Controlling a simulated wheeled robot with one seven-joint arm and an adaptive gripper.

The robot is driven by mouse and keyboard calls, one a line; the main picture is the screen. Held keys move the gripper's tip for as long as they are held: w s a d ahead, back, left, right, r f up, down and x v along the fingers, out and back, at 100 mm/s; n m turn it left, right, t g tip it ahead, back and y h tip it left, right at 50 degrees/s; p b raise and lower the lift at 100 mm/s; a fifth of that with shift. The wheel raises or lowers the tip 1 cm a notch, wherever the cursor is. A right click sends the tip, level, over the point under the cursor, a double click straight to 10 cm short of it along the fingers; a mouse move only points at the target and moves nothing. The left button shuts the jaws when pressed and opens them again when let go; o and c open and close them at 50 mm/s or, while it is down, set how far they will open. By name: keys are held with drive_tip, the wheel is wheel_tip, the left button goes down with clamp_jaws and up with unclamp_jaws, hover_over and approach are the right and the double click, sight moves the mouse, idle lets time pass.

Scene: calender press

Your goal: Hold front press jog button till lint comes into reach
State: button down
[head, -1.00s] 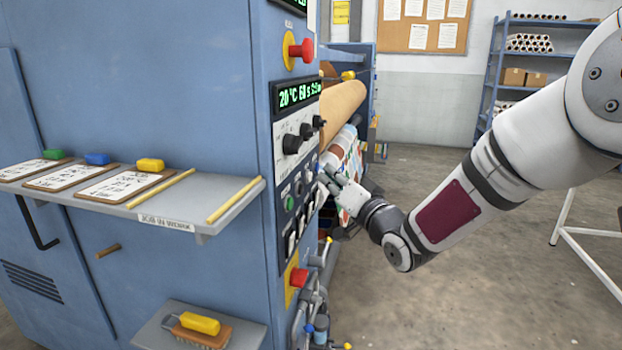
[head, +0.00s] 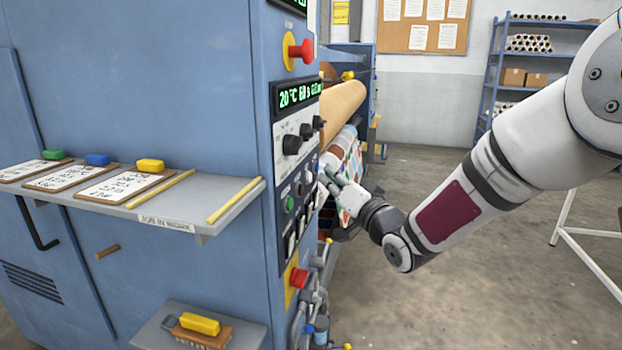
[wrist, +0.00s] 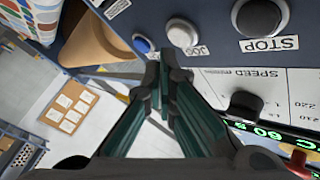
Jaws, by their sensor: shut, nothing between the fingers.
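The press (head: 160,90) is a large blue cabinet with a control panel on its right face. In the head view my gripper (head: 325,181) is against the panel and covers that button. Patterned cloth (head: 348,158) hangs below a tan roller (head: 342,101) behind the gripper. I cannot make out any lint.
A shelf with clipboards (head: 205,191) juts out left.

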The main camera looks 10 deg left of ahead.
drive_tip(key=shift+a+b, duration=0.3)
drive_tip(key=shift+a, duration=0.1)
drive_tip(key=shift+a, duration=0.4)
idle(1.8)
drive_tip(key=shift+d, duration=0.15)
idle(1.8)
drive_tip(key=shift+d+b, duration=0.3)
drive_tip(key=shift+d, duration=0.35)
drive_tip(key=shift+s+d, duration=0.1)
drive_tip(key=shift+d, duration=2.4)
drive_tip(key=shift+d, duration=0.1)
